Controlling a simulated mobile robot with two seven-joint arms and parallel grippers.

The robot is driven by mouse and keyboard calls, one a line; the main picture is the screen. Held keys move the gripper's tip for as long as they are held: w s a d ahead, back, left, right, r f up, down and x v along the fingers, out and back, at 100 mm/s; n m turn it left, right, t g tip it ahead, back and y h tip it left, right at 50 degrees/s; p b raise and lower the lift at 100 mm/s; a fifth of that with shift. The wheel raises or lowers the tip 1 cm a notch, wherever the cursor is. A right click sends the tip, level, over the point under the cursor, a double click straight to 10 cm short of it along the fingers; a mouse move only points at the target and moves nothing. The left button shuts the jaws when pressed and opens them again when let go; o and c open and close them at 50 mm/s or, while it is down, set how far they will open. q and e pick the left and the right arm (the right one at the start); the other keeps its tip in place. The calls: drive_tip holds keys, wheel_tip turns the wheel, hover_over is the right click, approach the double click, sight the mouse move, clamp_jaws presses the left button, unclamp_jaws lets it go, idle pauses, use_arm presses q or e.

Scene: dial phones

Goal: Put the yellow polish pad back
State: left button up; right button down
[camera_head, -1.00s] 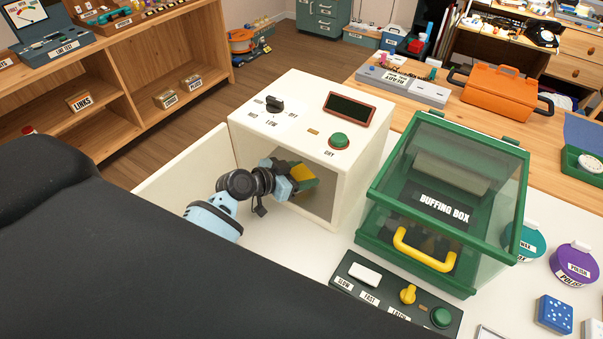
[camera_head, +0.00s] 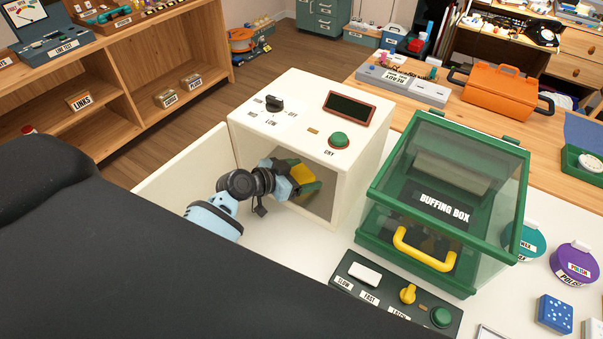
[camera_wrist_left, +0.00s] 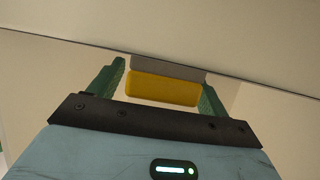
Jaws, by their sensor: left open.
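The yellow polish pad (camera_head: 302,173) is inside the open front of the cream dryer box (camera_head: 285,120). My left gripper (camera_head: 305,181) reaches into that box from the left, its fingers at the pad. In the left wrist view the yellow pad (camera_wrist_left: 162,88), with a grey layer along its far side, lies between the two green fingers of my left gripper (camera_wrist_left: 163,80). The fingers are open, with small gaps visible beside the pad. The pad's underside is hidden. My right gripper is not in view.
The dryer's white door panel (camera_head: 185,180) stands open on the left. The green buffing box (camera_head: 440,200) is close on the right, its lid down. A dark control panel (camera_head: 395,295) lies in front of it. Purple (camera_head: 574,265) and teal (camera_head: 530,240) containers are at the right.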

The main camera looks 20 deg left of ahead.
sight(294, 176)
use_arm(q)
drive_tip(key=shift+s+a+r, duration=0.1)
drive_tip(key=shift+r, duration=0.05)
drive_tip(key=v, duration=0.6)
drive_tip(key=shift+b, duration=0.3)
drive_tip(key=shift+s+a+r, duration=0.2)
drive_tip(key=shift+s+a, duration=0.15)
drive_tip(key=shift+s, duration=0.25)
drive_tip(key=shift+o, duration=0.4)
